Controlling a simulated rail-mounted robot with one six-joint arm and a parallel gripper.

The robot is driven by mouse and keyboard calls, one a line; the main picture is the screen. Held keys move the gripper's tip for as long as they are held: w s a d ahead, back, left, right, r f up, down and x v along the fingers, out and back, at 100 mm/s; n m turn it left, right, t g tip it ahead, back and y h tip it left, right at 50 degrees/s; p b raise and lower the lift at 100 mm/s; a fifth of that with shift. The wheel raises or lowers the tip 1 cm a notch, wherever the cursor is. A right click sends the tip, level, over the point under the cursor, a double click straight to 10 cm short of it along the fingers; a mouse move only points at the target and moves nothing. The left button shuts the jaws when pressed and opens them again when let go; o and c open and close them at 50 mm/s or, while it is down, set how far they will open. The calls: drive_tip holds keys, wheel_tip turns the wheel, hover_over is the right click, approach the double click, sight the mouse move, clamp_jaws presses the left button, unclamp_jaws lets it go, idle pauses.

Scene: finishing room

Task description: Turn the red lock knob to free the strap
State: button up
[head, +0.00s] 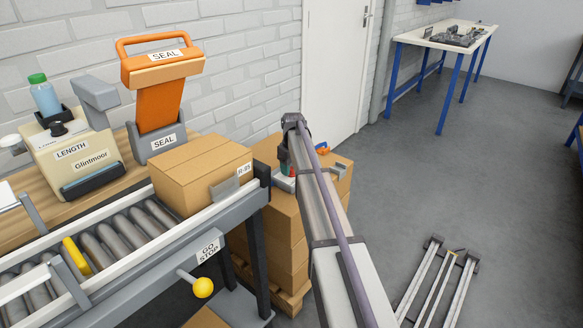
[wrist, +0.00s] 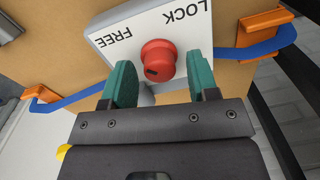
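The red lock knob (wrist: 158,60) sits on a white plate (wrist: 108,42) marked FREE and LOCK, upside down in the wrist view. A small dark mark shows on the knob's near side; I cannot tell clearly which word it faces. My gripper (wrist: 161,65) is open, its two teal fingers on either side of the knob with gaps showing. The blue strap (wrist: 270,47) runs from an orange clip (wrist: 264,20) at right and past another orange clip (wrist: 42,93) at left, across the carton face. In the head view my arm mostly hides the knob and gripper.
Stacked cartons (head: 268,232) stand on a pallet beside the roller conveyor (head: 120,232). A carton (head: 199,172) sits at the conveyor's end. A yellow-knobbed GO/STOP lever (head: 203,287) juts out in front. Open grey floor lies to the right, with a low rail frame (head: 437,285).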

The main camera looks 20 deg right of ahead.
drive_tip(key=r+p, duration=1.1)
drive_tip(key=shift+d, duration=0.2)
drive_tip(key=shift+f, duration=0.15)
